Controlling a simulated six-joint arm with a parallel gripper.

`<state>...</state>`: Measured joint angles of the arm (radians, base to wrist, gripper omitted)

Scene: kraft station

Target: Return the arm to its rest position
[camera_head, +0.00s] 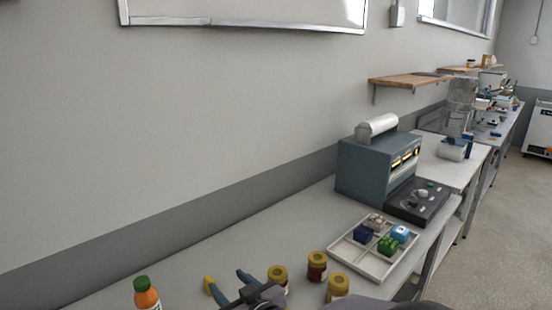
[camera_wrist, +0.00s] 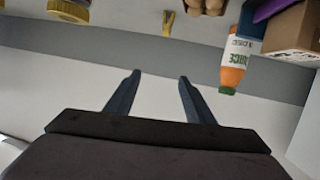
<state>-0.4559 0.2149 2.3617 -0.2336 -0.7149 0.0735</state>
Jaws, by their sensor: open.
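My gripper (camera_head: 227,281) is at the bottom of the head view, low over the front bench. Its two blue-grey fingers are spread apart. In the wrist view the gripper (camera_wrist: 160,77) is also open, with nothing between its fingers. Most of my arm is out of the head view.
An orange bottle with a green cap (camera_head: 147,297) stands left of my gripper. Several yellow-lidded jars (camera_head: 317,268) stand close on its right. Farther right are a compartment tray (camera_head: 350,258) with small blocks and a blue-grey machine (camera_head: 362,172). The wall is behind the bench.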

